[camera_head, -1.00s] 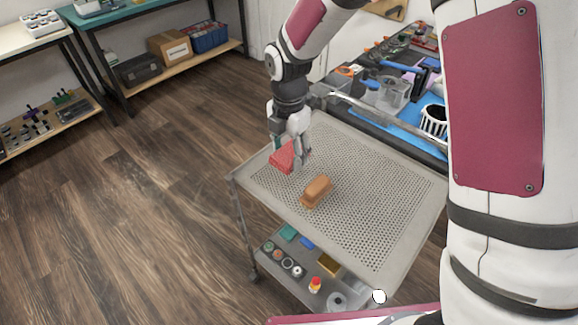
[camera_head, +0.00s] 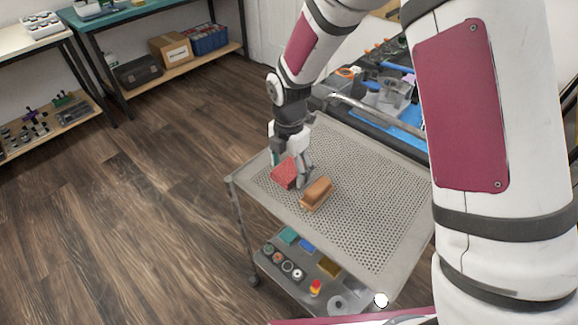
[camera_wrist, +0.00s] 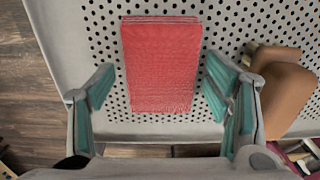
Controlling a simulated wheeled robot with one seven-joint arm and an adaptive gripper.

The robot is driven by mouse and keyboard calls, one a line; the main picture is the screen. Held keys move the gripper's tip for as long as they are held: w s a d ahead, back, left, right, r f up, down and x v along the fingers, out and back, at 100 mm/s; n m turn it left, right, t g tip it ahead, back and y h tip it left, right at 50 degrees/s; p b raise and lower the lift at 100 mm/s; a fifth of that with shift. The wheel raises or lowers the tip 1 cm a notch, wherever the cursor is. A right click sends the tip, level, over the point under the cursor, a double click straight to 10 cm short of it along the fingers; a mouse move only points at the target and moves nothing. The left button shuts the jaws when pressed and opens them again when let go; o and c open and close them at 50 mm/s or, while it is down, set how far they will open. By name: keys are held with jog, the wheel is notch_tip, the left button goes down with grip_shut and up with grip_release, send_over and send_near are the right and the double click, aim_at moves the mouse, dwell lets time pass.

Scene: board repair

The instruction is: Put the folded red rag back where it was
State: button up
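The folded red rag (camera_head: 285,173) lies flat on the perforated top tray of the grey cart (camera_head: 373,225), near its left corner. My gripper (camera_head: 291,172) is low over the tray at the rag. In the wrist view the red rag (camera_wrist: 161,66) sits between my gripper's (camera_wrist: 160,86) teal-padded fingers, which are spread with a gap on each side, not touching it. The rag's near end is close to the palm, above the tray's edge in the picture.
A brown wooden-backed brush (camera_head: 317,193) lies right beside the gripper, and in the wrist view it (camera_wrist: 284,92) is close to the right finger. The tray's right part is clear. A lower shelf holds small items. A cluttered blue-matted bench (camera_head: 408,117) stands behind.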

aim_at(289, 169)
notch_tip(289, 169, up, 12)
jog(key=p, duration=0.2)
jog(key=s+d+r+m, duration=0.6)
jog(key=d+r+m, duration=0.1)
jog(key=r, duration=0.2)
jog(key=s+d+r+m, duration=0.2)
jog(key=s+d+m, duration=0.1)
jog(key=s+m, duration=0.3)
jog(key=s+d+r+m+t, duration=0.1)
jog(key=s+d+r+m, duration=0.1)
jog(key=s+m, duration=0.5)
jog(key=s+d+r+m+t, duration=0.1)
jog(key=s+d+r+m, duration=0.1)
jog(key=s+d+m, duration=0.2)
jog(key=s+m, duration=0.3)
jog(key=s, duration=0.5)
jog(key=shift+d+r, duration=0.1)
jog(key=shift+r, duration=0.05)
notch_tip(289, 169, up, 11)
jog(key=t+p, duration=0.2)
jog(key=p, duration=0.7)
jog(key=shift+d, duration=0.15)
